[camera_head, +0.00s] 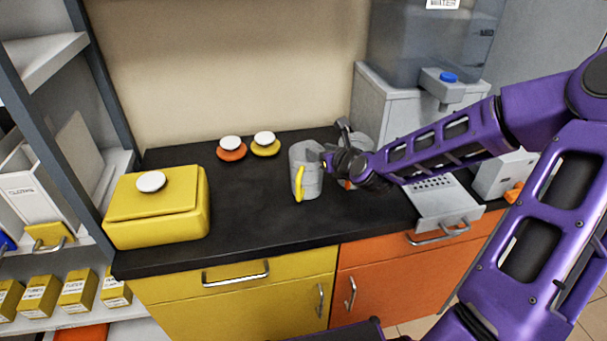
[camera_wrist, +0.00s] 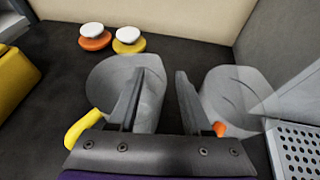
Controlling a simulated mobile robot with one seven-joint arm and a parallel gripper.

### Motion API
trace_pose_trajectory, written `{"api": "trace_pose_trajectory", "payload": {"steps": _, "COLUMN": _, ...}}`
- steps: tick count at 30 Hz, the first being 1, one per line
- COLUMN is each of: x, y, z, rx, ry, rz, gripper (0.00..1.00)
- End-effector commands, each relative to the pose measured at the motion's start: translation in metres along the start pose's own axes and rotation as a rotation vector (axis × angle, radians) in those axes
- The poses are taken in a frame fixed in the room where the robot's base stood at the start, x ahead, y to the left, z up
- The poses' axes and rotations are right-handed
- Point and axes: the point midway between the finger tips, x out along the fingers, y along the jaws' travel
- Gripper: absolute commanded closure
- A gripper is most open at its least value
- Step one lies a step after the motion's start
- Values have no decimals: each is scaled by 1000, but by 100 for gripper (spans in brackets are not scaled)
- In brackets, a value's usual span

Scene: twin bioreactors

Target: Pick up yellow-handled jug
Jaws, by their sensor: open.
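The yellow-handled jug (camera_head: 306,160) is a clear grey pitcher standing upright on the black counter, its yellow handle (camera_head: 299,184) facing the front. In the wrist view the jug (camera_wrist: 104,82) is at left centre, with its handle (camera_wrist: 80,128) at lower left. My gripper (camera_wrist: 160,72) is open. Its left finger overlaps the jug's right side in the wrist view; I cannot tell whether it touches or is inside the rim. In the head view my gripper (camera_head: 330,160) is just right of the jug. Nothing is visibly held.
A second clear jug with an orange handle (camera_wrist: 219,129) stands close on the right, by my right finger. Orange (camera_head: 231,151) and yellow (camera_head: 265,148) lids with white knobs lie behind left. A yellow box (camera_head: 157,222) is at left, a perforated drain tray (camera_head: 440,200) at right.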

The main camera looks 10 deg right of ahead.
Motion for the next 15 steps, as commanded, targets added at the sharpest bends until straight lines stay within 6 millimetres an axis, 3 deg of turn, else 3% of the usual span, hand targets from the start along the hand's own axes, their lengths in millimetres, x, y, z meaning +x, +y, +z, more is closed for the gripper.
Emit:
{"api": "trace_pose_trajectory", "payload": {"steps": 2, "x": 0, "y": 0, "z": 0, "rx": 0, "ry": 0, "rz": 0, "gripper": 55}}
{"api": "trace_pose_trajectory", "payload": {"steps": 9, "x": 0, "y": 0, "z": 0, "rx": 0, "ry": 0, "rz": 0, "gripper": 98}}
{"api": "trace_pose_trajectory", "payload": {"steps": 15, "x": 0, "y": 0, "z": 0, "rx": 0, "ry": 1, "rz": 0, "gripper": 100}}
